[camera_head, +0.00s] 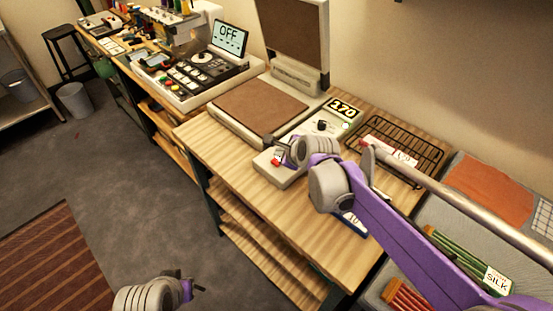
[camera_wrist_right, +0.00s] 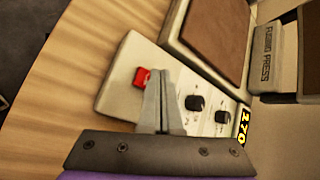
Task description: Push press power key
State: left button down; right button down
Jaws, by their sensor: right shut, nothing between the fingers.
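The press (camera_head: 258,110) stands open on the wooden table, with a brown lower plate and a raised lid. Its pale control panel (camera_head: 303,132) has dark knobs and a lit display (camera_head: 343,107) reading 170. The red power key (camera_head: 278,157) sits at the panel's near end, partly hidden by my right arm; it also shows in the right wrist view (camera_wrist_right: 141,77). My right gripper (camera_wrist_right: 160,73) is shut and empty, its fingertips over the panel just right of the key in that view; contact cannot be told. My left gripper (camera_head: 198,288) is low at the bottom left, away from the table.
A black wire rack (camera_head: 400,150) holding a labelled item lies right of the panel. Another machine (camera_head: 190,80) with a screen reading OFF (camera_head: 229,38) stands farther left. Green and red bundles (camera_head: 455,252) lie at the lower right. Bare wood (camera_head: 235,165) is clear before the press.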

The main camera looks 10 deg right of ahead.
jog(key=shift+f, duration=0.15)
dwell(0.3)
jog(key=shift+f+b, duration=0.3)
jog(key=shift+f+b, duration=0.3)
jog(key=shift+f, duration=0.2)
dwell(0.6)
jog(key=shift+r, duration=0.1)
jog(key=shift+r+p, duration=0.7)
jog(key=shift+r, duration=0.15)
notch_tip(320, 180, up, 6)
jog(key=p, duration=0.4)
